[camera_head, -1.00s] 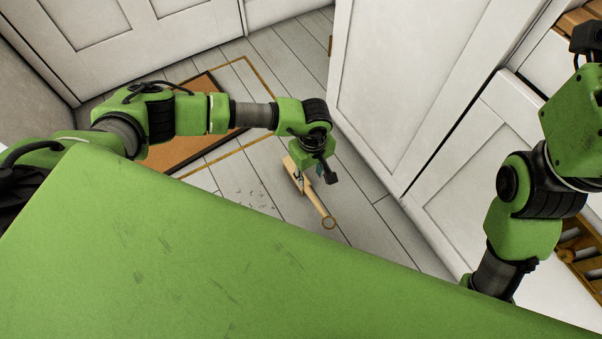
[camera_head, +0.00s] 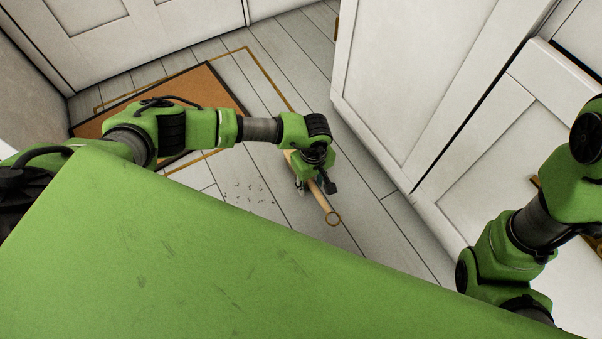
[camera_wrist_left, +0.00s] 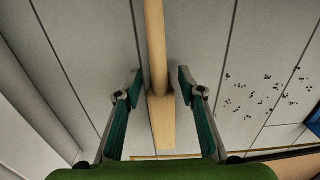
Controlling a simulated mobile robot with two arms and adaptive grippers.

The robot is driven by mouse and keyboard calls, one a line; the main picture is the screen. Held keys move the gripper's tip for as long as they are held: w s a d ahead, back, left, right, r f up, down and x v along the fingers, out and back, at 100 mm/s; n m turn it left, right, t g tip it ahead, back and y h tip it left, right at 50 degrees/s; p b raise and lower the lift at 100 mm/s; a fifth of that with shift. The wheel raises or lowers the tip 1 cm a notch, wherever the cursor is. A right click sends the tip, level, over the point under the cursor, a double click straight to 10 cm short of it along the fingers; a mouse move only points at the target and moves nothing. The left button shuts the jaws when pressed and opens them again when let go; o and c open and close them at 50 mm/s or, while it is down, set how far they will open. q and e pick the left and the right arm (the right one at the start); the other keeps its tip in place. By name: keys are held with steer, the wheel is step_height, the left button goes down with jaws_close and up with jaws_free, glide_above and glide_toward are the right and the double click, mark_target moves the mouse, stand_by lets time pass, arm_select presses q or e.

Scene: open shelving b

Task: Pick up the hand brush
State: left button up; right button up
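The hand brush (camera_head: 325,204) lies on the plank floor, with its pale wooden handle and ring end pointing to the lower right in the head view. My left gripper (camera_head: 314,188) is over its head end and hides part of it. In the left wrist view the brush (camera_wrist_left: 162,120) runs between the two spread fingers of my left gripper (camera_wrist_left: 160,75), with a gap on each side. The fingers are open and hold nothing. My right arm shows at the right edge of the head view, but its gripper is out of the picture.
Dark crumbs (camera_head: 243,193) are scattered on the floor left of the brush. An orange mat (camera_head: 215,88) lies behind my left arm. A white cabinet (camera_head: 410,85) stands to the right. A blue thing (camera_wrist_left: 313,108) is at the wrist view's right edge.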

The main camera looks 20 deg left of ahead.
arm_select(q)
steer(key=shift+f, duration=0.1)
jaws_close()
stand_by(0.3)
